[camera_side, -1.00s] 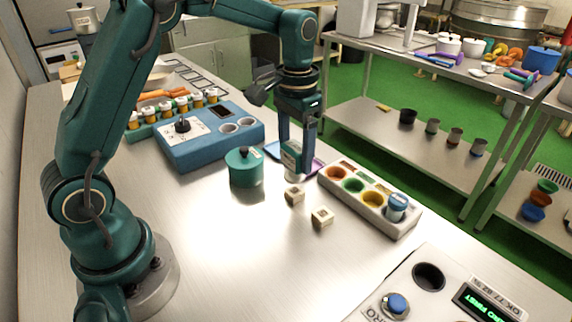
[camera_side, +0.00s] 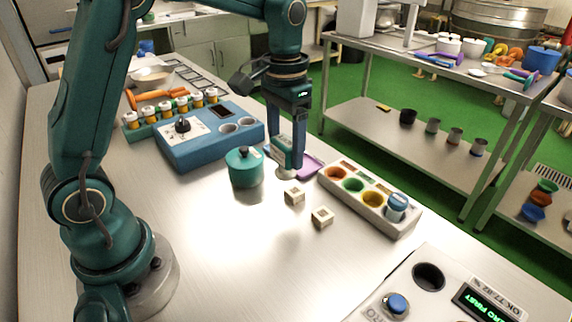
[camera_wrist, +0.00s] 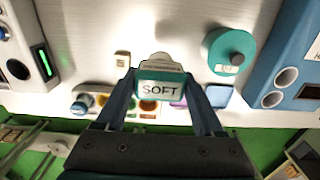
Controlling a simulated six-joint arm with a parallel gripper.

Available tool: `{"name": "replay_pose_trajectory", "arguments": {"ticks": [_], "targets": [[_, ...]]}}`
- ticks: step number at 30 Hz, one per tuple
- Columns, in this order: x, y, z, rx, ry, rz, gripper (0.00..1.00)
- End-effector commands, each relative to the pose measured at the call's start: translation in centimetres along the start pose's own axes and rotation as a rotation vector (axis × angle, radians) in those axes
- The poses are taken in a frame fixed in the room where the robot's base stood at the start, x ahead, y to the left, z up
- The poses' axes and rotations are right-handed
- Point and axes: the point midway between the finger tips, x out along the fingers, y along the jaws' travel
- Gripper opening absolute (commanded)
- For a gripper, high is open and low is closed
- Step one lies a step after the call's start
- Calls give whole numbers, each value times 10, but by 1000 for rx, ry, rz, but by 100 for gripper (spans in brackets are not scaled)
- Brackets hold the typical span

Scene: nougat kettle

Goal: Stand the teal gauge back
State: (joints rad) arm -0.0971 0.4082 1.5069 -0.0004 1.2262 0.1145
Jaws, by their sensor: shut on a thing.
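The teal gauge, a small white-and-teal piece marked SOFT in the wrist view (camera_wrist: 158,88), is between the fingers of my gripper (camera_wrist: 160,100). In the side view my gripper (camera_side: 285,148) points down with the gauge (camera_side: 284,168) low over the table, left of the white rack. I cannot tell whether its foot touches the table. The white rack (camera_side: 384,224) has orange, green and yellow wells with nothing standing in them. A blue-topped gauge (camera_side: 397,203) stands in its near end well. The fingers hide part of the held gauge.
A teal lidded pot (camera_side: 244,168) stands just left of the gripper. Two small pale blocks (camera_side: 294,196) (camera_side: 321,217) lie in front. A blue console (camera_side: 200,148) is behind left, a purple tray (camera_side: 312,164) behind the gauge.

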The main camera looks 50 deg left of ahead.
Motion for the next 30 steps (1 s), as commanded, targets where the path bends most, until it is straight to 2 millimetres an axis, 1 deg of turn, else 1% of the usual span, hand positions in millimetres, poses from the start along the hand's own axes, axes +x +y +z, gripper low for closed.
{"name": "replay_pose_trajectory", "arguments": {"ticks": [1,3,6,9,12,16,20,27,30], "targets": [[-5,1,11,-4,5,0,30],[-9,3,26,-8,4,0,30],[-16,5,44,-13,5,-1,30],[-22,6,58,-16,6,-1,30],[-26,7,67,-17,6,-1,30],[-28,15,69,-14,3,0,30],[-15,37,69,-6,-2,0,30],[17,89,67,-6,-3,-2,30],[28,107,66,-9,-1,-2,30]]}}
